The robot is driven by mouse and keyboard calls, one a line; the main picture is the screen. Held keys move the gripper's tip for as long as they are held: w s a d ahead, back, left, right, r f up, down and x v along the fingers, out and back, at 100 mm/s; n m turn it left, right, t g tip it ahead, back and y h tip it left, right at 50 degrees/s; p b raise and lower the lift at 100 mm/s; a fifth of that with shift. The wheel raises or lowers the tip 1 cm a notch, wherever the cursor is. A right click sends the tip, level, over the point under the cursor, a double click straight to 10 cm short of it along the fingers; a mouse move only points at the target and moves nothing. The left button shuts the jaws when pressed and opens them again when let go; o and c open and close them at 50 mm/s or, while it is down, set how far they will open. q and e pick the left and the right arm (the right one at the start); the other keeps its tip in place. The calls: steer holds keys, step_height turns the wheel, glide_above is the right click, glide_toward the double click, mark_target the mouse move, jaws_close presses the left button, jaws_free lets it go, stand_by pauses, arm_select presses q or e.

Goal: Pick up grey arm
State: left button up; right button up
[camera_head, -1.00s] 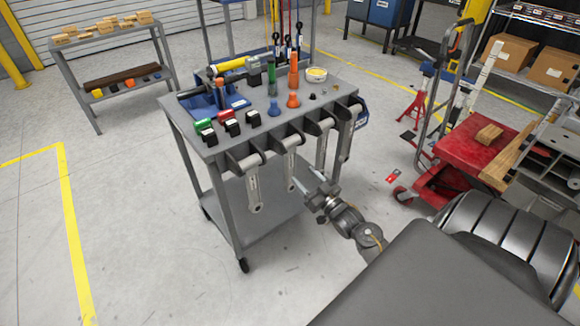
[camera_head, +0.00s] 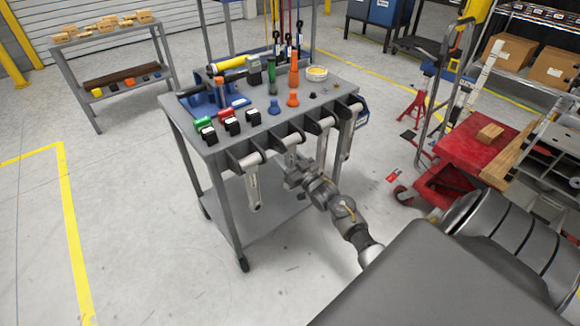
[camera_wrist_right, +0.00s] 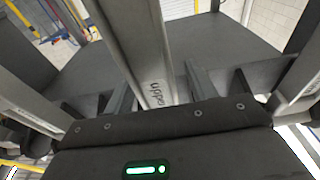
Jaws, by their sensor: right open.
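Several grey arms hang in a row from brackets on the front edge of the grey cart (camera_head: 300,118). The leftmost grey arm (camera_head: 254,188) hangs free. My right gripper (camera_head: 291,177) is at the second grey arm (camera_head: 291,141) from the left, whose lower part it hides. In the right wrist view, a grey arm (camera_wrist_right: 135,35) with dark lettering passes between the two fingers of my right gripper (camera_wrist_right: 158,88). The fingers stand apart on either side of it, open. Whether either finger touches it is unclear. My left gripper is out of view.
Neighbouring hanging arms stand close on both sides of my gripper. A red cart (camera_head: 470,150) is at the right. The floor at left is clear.

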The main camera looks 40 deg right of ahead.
mark_target(292, 155)
jaws_close()
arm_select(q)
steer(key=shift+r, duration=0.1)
arm_select(e)
steer(key=shift+w+r, duration=0.1)
steer(key=shift+r, duration=0.05)
steer(key=shift+r, duration=0.15)
steer(key=shift+r, duration=0.55)
steer(key=shift+s+r+p, duration=0.2)
steer(key=shift+r, duration=0.3)
steer(key=shift+s+r+p, duration=0.2)
steer(key=shift+r, duration=0.3)
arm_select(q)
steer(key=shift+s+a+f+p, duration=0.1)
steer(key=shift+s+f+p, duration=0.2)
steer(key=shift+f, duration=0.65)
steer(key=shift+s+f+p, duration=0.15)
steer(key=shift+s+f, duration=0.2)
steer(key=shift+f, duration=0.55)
arm_select(e)
steer(key=s, duration=1.7)
steer(key=shift+s+a, duration=0.15)
